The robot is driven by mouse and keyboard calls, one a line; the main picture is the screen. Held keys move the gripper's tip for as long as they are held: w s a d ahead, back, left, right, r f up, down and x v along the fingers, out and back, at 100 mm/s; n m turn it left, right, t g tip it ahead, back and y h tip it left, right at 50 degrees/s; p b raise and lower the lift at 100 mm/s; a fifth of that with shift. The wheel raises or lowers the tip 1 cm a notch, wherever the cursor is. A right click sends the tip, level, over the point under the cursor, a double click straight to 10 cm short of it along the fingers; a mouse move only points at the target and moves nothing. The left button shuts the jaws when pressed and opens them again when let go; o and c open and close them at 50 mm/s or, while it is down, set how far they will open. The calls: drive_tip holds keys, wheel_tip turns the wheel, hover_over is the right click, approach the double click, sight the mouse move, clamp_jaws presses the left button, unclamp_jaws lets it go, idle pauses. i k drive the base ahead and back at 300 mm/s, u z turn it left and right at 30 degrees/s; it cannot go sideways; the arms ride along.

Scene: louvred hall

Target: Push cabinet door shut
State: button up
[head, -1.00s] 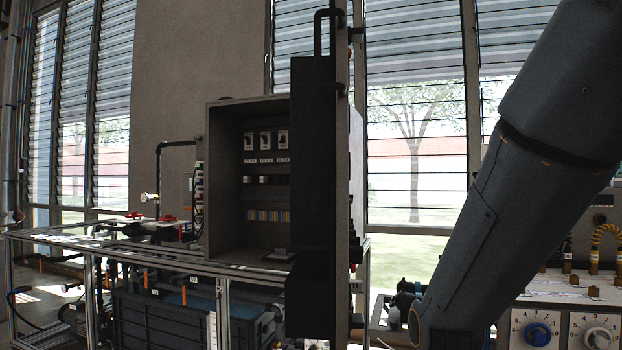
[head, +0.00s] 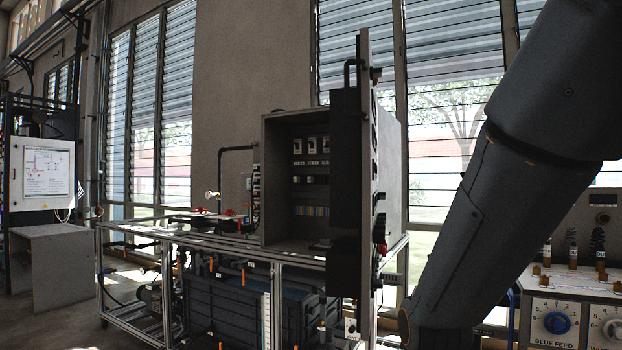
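The grey control cabinet (head: 266,190) stands on a metal-framed bench, right of the middle in the head view. Its front is open and shows breakers, terminals and wiring inside. The cabinet door (head: 364,200) stands wide open on the cabinet's right side, seen nearly edge-on, with dark boxes on its inner face and knobs on its outer face. My dark arm crosses the right of the view and runs down to the bottom edge, right of the door. My gripper is not in view.
The metal-framed bench (head: 130,235) holds pipes and valves, with dark blue tanks (head: 225,300) below. A panel with dials (head: 570,318) stands at the lower right, close to my arm. Floor shows between stand and bench.

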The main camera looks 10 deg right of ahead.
sight(349, 262)
drive_tip(key=u, duration=1.2)
drive_tip(key=i, duration=1.35)
drive_tip(key=z, duration=1.25)
